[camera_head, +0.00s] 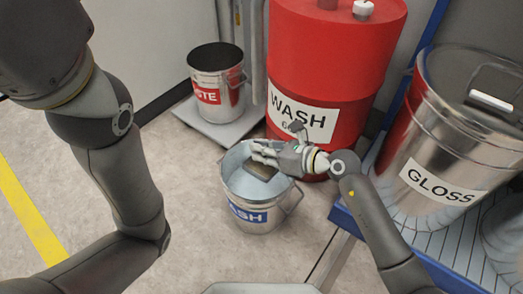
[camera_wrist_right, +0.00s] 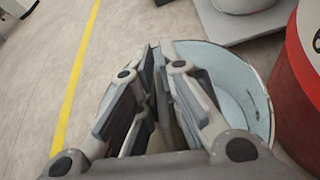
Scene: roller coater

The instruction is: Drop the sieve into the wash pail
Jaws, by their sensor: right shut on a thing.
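The wash pail (camera_head: 257,217) is a metal bucket with a blue label, standing on the floor at the middle of the head view. Its rim and pale inside also show in the right wrist view (camera_wrist_right: 240,88). My right gripper (camera_head: 262,155) is over the pail's opening, its fingers pointing left. It is shut on the sieve (camera_head: 261,173), of which only a small brownish-grey part shows below the fingers, over the pail's mouth. In the right wrist view the fingers hide most of the sieve. My left arm comes in from the left; its gripper is out of view.
A red wash drum (camera_head: 330,70) stands just behind the pail. A waste bucket (camera_head: 215,85) stands on a grey platform (camera_head: 218,130) at the back. A large gloss can (camera_head: 450,130) stands on a blue-edged grate to the right. The floor left of the pail is clear.

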